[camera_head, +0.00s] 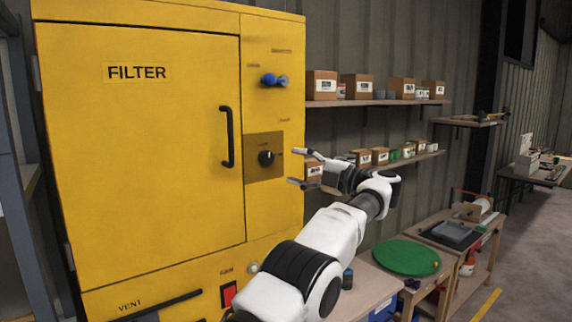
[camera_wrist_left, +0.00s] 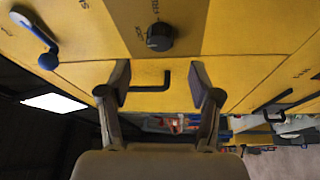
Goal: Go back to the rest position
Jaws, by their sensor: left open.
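My left gripper (camera_head: 300,168) is open and empty in front of the right side of the yellow filter cabinet (camera_head: 150,200). Its fingers point at the cabinet, to the right of a black rotary knob (camera_head: 266,158) on a brown plate. In the left wrist view the two spread fingers (camera_wrist_left: 160,82) show with nothing between them, and the knob (camera_wrist_left: 160,37) lies beyond them, apart from the fingertips. My right gripper is in neither view.
The cabinet door has a black handle (camera_head: 227,136). A blue lever (camera_head: 274,80) sits above the knob, and a red switch (camera_head: 228,295) below. Shelves with cardboard boxes (camera_head: 321,85) line the wall. A green round mat (camera_head: 405,257) lies on a bench at right.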

